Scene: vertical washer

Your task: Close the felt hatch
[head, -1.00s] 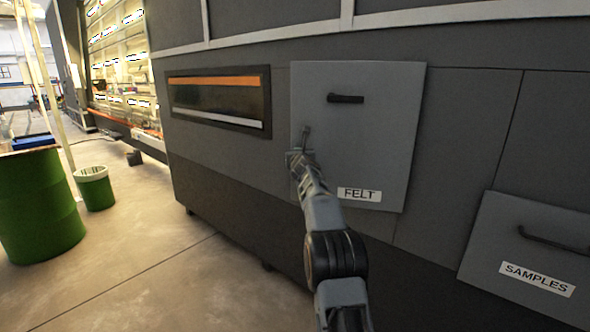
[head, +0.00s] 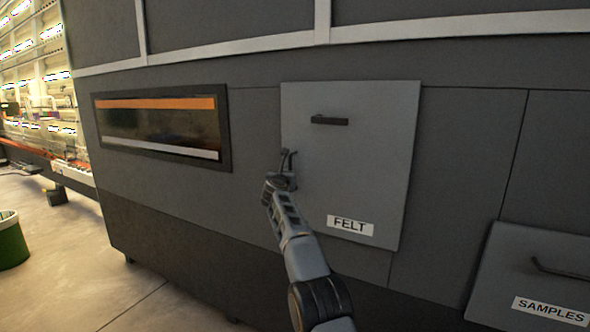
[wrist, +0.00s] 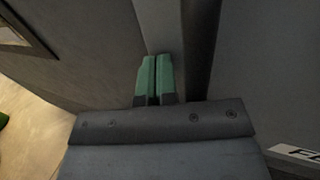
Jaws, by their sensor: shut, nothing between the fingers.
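The felt hatch (head: 365,170) is a light grey panel with a dark bar handle (head: 330,121) near its top and a white FELT label (head: 350,226) low on its front. Its outline stands out from the darker machine wall; how far ajar it is, I cannot tell. My gripper (head: 287,160) is at the hatch's left edge, below and left of the handle. In the wrist view its green fingertips (wrist: 155,75) are together and empty, close to a dark vertical edge strip (wrist: 198,50). Contact with the hatch is unclear.
A SAMPLES panel (head: 535,275) with its own handle sits lower right. A dark framed window (head: 162,128) is left of the hatch. A green bin (head: 10,243) stands at the far left. Open floor (head: 70,260) lies left of the machine.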

